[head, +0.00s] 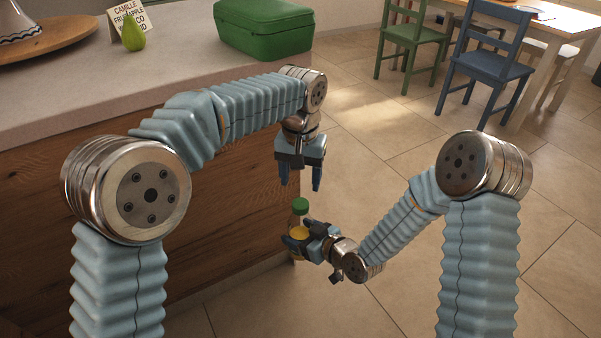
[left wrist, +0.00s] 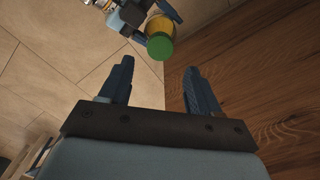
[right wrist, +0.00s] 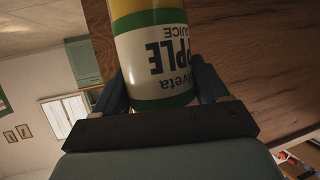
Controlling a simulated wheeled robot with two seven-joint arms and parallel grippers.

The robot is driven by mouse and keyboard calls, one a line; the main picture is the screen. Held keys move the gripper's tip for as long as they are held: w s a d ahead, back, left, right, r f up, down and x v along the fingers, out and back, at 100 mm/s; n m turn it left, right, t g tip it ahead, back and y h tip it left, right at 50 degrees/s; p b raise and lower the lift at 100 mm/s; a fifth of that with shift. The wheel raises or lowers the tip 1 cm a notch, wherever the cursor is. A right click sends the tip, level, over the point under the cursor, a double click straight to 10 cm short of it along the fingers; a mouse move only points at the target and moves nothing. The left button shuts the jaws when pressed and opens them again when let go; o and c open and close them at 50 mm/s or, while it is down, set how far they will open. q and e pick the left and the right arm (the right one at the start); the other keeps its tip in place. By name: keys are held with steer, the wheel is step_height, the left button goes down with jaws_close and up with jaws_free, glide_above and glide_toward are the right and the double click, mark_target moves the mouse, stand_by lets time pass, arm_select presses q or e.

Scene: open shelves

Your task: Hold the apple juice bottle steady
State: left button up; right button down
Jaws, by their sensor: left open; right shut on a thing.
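The apple juice bottle (head: 300,208) has a green cap and yellow juice in the head view. My right gripper (head: 296,241) is shut around its body and holds it upright beside the wooden counter front. In the right wrist view the bottle's white label (right wrist: 155,60) shows between the fingers, with "APPLE JUICE" on it. My left gripper (head: 302,187) is open and empty, pointing down above the bottle, apart from it. In the left wrist view the green cap (left wrist: 159,46) lies beyond the open fingers (left wrist: 158,88). The bottle's lower end is partly hidden by the right gripper.
The counter (head: 185,60) carries a green case (head: 264,27), a green pear (head: 131,34), a small sign (head: 126,14) and a wooden board (head: 45,38). A green chair (head: 413,38) and a blue chair (head: 490,62) stand far right. The tiled floor between is clear.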

mark_target(300, 203)
arm_select(q)
step_height(300, 203, down, 7)
steer(key=shift+f, duration=0.15)
stand_by(0.4)
steer(key=c, duration=1.1)
steer(key=o, duration=1.3)
step_height(300, 203, up, 12)
steer(key=shift+r, duration=0.1)
